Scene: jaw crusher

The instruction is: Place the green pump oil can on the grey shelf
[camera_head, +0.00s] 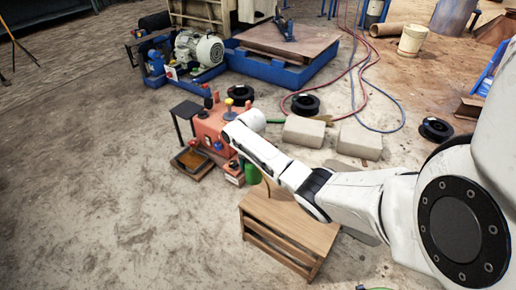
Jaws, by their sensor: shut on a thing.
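My white arm reaches from the right edge to the middle of the view. My gripper (241,160) is small and mostly hidden at the arm's far end, shut on the green pump oil can (252,175), which shows just below the wrist. The can's upper part is covered by the arm, and the finger contact is hard to see. A slatted brown wooden stand (290,224) is in front of and below the can.
An orange-red machine (212,124) stands close behind the gripper, with a dark tray (190,160) beside it. Concrete blocks (304,130) and black reels (305,104) lie behind my arm. Red and blue hoses cross the floor at the back right. The floor at left is clear.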

